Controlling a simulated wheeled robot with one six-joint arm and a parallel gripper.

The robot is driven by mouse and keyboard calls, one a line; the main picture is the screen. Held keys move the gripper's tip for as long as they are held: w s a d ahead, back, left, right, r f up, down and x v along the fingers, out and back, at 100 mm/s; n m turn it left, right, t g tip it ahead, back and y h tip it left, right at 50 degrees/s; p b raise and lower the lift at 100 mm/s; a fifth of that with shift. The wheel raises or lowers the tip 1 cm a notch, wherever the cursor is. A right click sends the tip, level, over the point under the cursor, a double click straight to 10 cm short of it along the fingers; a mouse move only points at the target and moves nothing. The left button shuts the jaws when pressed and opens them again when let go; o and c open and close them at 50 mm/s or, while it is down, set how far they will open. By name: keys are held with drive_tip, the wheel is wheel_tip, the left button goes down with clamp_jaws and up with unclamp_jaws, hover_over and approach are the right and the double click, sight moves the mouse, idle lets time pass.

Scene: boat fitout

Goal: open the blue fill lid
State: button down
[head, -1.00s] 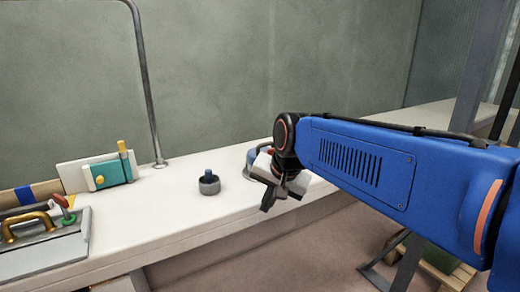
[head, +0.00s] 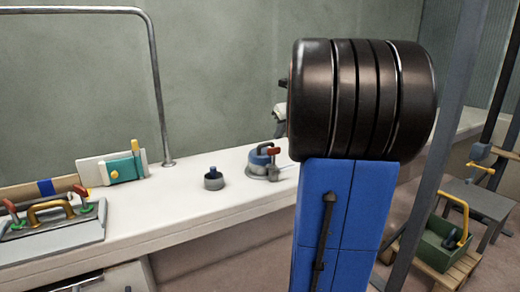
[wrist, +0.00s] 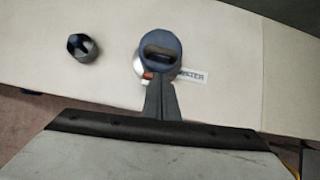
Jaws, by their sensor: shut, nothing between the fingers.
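The blue fill lid (head: 259,158) sits on a round metal fitting on the white deck ledge, with a red-brown latch piece (head: 273,151) beside it. In the wrist view the lid (wrist: 160,42) is a dark blue disc with a grip recess, seen from above, and appears down on its fitting. My gripper (wrist: 161,76) is shut and empty. Its fingertips overlap the lid's near edge in the wrist view, close to the red piece (wrist: 148,75); I cannot tell whether they touch. My arm hides most of the gripper in the head view.
A label (wrist: 192,76) reading WATER lies beside the lid. A grey cup with a blue knob (head: 213,180) stands left of it. A metal rail post (head: 158,95) rises behind. A hatch with handles (head: 55,222) is at far left. A green crate (head: 440,243) stands at right.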

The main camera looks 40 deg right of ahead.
sight(273, 146)
drive_tip(key=shift+m, duration=0.4)
drive_tip(key=x, duration=0.6)
drive_tip(key=d+x, duration=0.1)
drive_tip(key=x, duration=0.3)
drive_tip(key=shift+w+r, duration=0.1)
